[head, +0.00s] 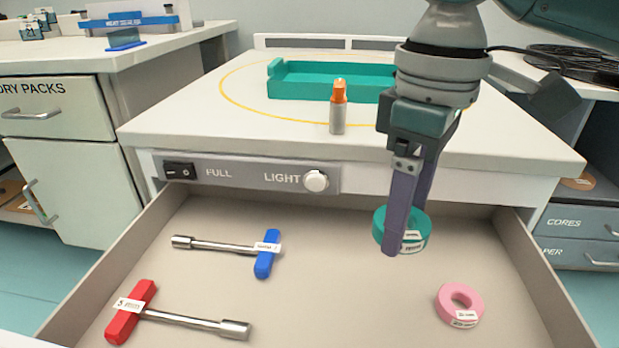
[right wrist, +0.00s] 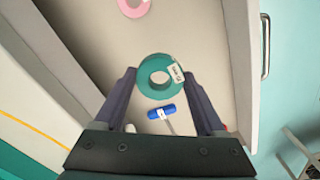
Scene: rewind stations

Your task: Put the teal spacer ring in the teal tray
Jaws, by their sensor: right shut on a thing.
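The teal spacer ring (head: 418,231) carries a white label and is in my right gripper (head: 402,240), over the open drawer. In the right wrist view the teal ring (right wrist: 143,83) sits between the fingertips of my right gripper (right wrist: 160,84), its hole facing the camera. The fingers hide part of the ring in the head view. The teal tray (head: 310,90) stands on the white worktop behind the drawer, its right end hidden by my right arm. My left gripper is not in view.
The open drawer (head: 330,290) holds a pink ring (head: 443,302), a blue-handled tool (head: 266,254) and a red-handled tool (head: 131,312). An orange-topped grey bottle (head: 338,115) stands just in front of the tray. A black cable coil (head: 575,62) lies at right.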

